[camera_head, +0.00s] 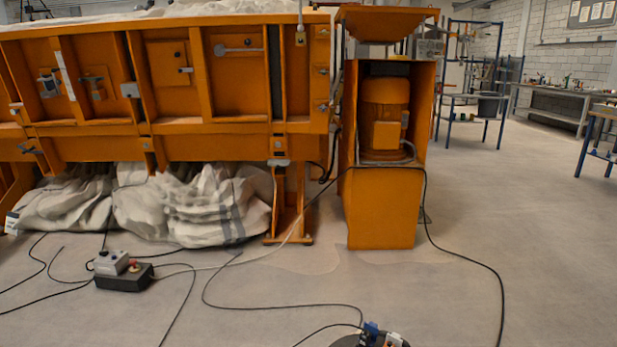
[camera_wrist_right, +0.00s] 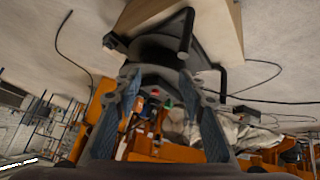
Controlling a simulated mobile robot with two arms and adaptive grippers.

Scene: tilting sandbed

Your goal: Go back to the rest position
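My right gripper (camera_wrist_right: 160,82) shows in the right wrist view. Its two fingers with blue pads stand well apart, with nothing held between them. That view is upside down, with the floor at the top. The orange sandbed (camera_head: 210,145) fills the left and middle of the head view, with an orange motor housing (camera_head: 383,208) at its right end. Neither arm shows in the head view, and my left gripper is in no frame.
A control box (camera_head: 124,277) with a red button lies on the floor at the left, with black cables (camera_head: 285,307) around it. Pale sacks (camera_head: 195,205) lie under the sandbed. Blue-framed tables (camera_head: 600,135) stand at the right. The floor (camera_head: 500,235) at right is mostly clear.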

